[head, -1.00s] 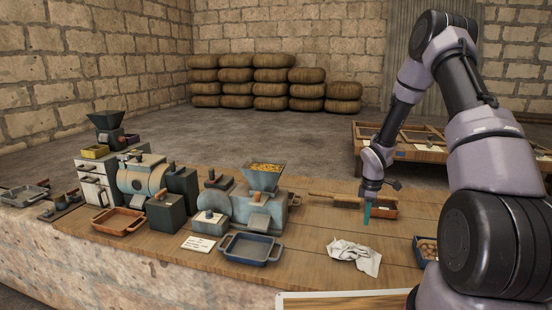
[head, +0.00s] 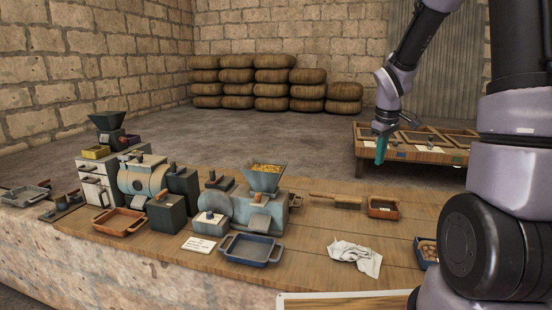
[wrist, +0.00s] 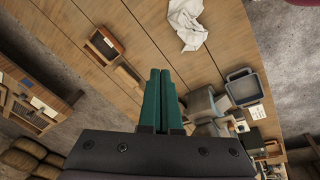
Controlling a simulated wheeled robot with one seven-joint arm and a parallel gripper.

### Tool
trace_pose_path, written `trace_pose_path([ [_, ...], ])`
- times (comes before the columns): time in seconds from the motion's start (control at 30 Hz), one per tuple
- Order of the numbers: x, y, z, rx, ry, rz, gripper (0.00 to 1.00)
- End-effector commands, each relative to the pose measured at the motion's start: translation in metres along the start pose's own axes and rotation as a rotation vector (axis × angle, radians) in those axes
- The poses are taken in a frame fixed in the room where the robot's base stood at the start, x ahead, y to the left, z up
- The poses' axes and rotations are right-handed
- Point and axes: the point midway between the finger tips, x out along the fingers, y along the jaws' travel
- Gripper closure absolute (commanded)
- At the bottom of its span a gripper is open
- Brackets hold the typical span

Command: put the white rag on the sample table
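The white rag (head: 355,256) lies crumpled on the wooden bench top (head: 320,228), right of the blue tray. It also shows at the top of the wrist view (wrist: 188,22). My gripper (head: 381,150) is raised well above and behind the rag, with its teal fingers pointing down. In the wrist view the fingers (wrist: 159,72) lie side by side, shut with nothing between them. A low wooden table (head: 415,154) with compartments stands behind the bench at the right; I cannot tell whether it is the sample table.
A blue tray (head: 250,250), a hopper mill (head: 262,180) and other machines fill the bench's left and middle. A brush (head: 335,199) and a small orange-brown box (head: 383,208) lie behind the rag. Stacked sacks (head: 270,85) stand at the back wall. Bare boards surround the rag.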

Motion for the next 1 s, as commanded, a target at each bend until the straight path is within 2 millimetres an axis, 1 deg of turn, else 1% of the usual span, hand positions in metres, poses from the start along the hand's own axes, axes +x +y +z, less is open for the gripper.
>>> trace_pose_path([
  [0.03,-0.027,-0.005,0.004,0.061,0.029,0.016,1.00],
  [0.1,-0.059,-0.014,0.012,0.158,0.063,0.025,1.00],
  [0.17,-0.084,-0.022,0.019,0.240,0.096,0.027,1.00],
  [0.2,-0.100,-0.029,0.025,0.294,0.118,0.027,1.00],
  [0.27,-0.122,-0.039,0.035,0.376,0.153,0.021,1.00],
  [0.3,-0.137,-0.047,0.041,0.429,0.179,0.015,1.00],
  [0.4,-0.169,-0.067,0.059,0.559,0.242,-0.012,1.00],
  [0.5,-0.196,-0.088,0.078,0.684,0.306,-0.054,1.00],
  [0.6,-0.217,-0.108,0.096,0.790,0.361,-0.103,1.00],
  [0.7,-0.230,-0.124,0.110,0.870,0.402,-0.150,1.00],
  [0.83,-0.238,-0.136,0.120,0.931,0.431,-0.192,1.00],
  [1.0,-0.240,-0.141,0.124,0.953,0.438,-0.208,1.00],
])
